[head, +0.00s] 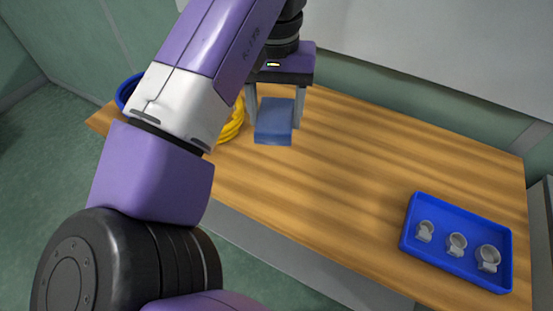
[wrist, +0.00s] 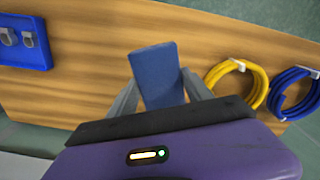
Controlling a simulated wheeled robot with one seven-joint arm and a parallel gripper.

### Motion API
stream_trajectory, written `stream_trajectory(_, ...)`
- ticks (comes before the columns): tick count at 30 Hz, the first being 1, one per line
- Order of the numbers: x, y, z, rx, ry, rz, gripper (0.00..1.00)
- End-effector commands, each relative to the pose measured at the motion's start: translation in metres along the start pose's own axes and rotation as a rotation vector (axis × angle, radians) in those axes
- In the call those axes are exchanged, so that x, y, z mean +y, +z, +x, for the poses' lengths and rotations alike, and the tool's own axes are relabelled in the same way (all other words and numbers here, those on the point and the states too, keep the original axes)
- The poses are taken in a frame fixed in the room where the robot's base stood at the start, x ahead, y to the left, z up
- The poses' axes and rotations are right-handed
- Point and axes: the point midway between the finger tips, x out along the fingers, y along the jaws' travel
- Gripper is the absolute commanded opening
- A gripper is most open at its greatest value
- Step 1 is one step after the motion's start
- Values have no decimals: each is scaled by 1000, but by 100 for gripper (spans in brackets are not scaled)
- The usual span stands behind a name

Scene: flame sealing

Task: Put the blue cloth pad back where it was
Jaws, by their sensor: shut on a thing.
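The blue cloth pad (head: 274,118) is a flat blue rectangle held between the two fingers of my gripper (head: 275,112), over the back left part of the wooden table (head: 345,160). In the wrist view the pad (wrist: 158,75) stands out beyond the fingertips of my gripper (wrist: 160,92), with a finger on each side. My gripper is shut on the pad. I cannot tell for certain whether the pad's lower edge touches the table.
A yellow coil (wrist: 238,88) and a blue coil (wrist: 294,95) lie beside the pad, partly hidden by my arm in the head view. A blue tray (head: 408,240) with 3 grey fittings (head: 457,243) sits at the right. The middle of the table is clear.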

Motion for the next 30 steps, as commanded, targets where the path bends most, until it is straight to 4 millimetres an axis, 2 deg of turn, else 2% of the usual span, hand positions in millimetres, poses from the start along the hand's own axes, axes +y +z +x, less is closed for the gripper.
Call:
stream_trajectory(1,1,0,16,-1,5,0,7)
stream_trajectory(10,0,0,78,-1,0,-1,7)
stream_trajectory(19,0,0,101,0,1,0,7)
stream_trajectory(27,0,-1,135,0,0,0,7)
stream_trajectory(30,0,-1,136,2,0,0,7)
